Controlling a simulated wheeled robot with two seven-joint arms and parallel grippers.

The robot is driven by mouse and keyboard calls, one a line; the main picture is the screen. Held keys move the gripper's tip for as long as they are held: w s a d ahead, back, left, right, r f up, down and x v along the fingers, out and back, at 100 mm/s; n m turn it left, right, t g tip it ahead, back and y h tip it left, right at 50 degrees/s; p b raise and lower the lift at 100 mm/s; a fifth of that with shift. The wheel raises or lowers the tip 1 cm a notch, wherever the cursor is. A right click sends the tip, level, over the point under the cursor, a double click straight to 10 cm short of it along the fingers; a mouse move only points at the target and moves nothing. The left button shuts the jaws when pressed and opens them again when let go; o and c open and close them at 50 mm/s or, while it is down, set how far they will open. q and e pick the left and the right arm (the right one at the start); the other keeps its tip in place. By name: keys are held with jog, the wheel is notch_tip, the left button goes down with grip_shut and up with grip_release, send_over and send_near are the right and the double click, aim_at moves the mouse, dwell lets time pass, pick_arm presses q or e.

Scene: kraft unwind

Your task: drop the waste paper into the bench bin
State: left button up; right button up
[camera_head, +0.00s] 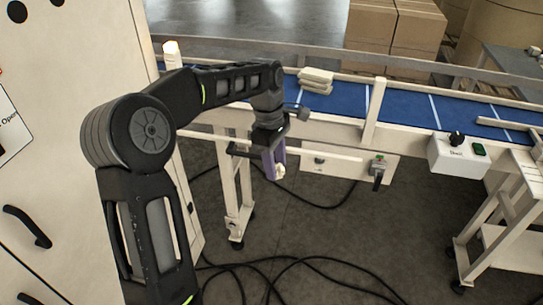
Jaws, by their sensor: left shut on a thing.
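My left gripper (275,168) points downward in front of the conveyor's near side, above the floor. It is shut on a small cream-white crumpled piece, the waste paper (280,172), which shows between and beside the purple fingertips. Part of the paper is hidden by the fingers. I cannot make out a bench bin in this view. My right gripper is not in view.
A blue conveyor belt (402,102) with pale rails runs behind the gripper. A stack of cream packets (316,80) lies on it. A control box (458,157) hangs at right. A white cabinet (60,110) stands at left. Black cables (290,262) lie on the floor.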

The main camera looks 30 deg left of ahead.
pick_arm(q)
jog(key=s+d+f+m+b, duration=0.1)
jog(key=d+f+m, duration=0.6)
jog(key=f+m, duration=0.2)
jog(key=s+d+f+m+g+y+b, duration=0.1)
jog(key=d+f+m, duration=0.6)
jog(key=f+m, duration=0.3)
notch_tip(320, 180, down, 4)
jog(key=shift+s+d+r, duration=0.15)
jog(key=shift+s, duration=0.05)
